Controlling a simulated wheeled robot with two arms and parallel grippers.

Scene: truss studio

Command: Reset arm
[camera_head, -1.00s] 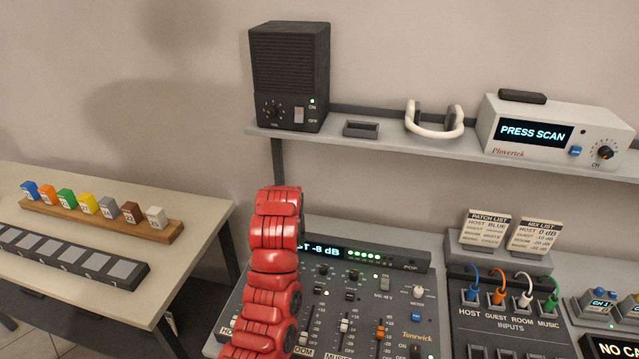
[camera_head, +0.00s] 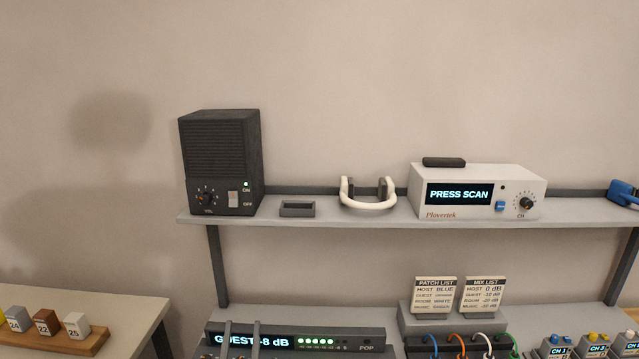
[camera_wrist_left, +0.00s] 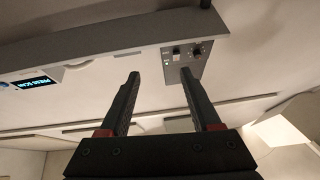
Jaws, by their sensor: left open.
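My left gripper shows in the head view only as two dark fingertips (camera_head: 241,328) at the bottom edge, in front of the mixer display reading "GUEST -8 dB" (camera_head: 256,340). In the left wrist view my left gripper (camera_wrist_left: 160,76) is open, its two fingers wide apart with nothing between them. That view looks upside down, with the black speaker's (camera_wrist_left: 184,62) knob and switch just beyond the fingertips. The rest of my left arm is below the head view. My right gripper is in no view.
On the grey shelf (camera_head: 300,222) stand the black speaker (camera_head: 215,155), a small tray (camera_head: 297,209), white headphones (camera_head: 368,203) and a "PRESS SCAN" receiver (camera_head: 480,185). Below are list cards (camera_head: 435,295) and cables. A side table (camera_head: 110,306) holds numbered blocks. The wall above is clear.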

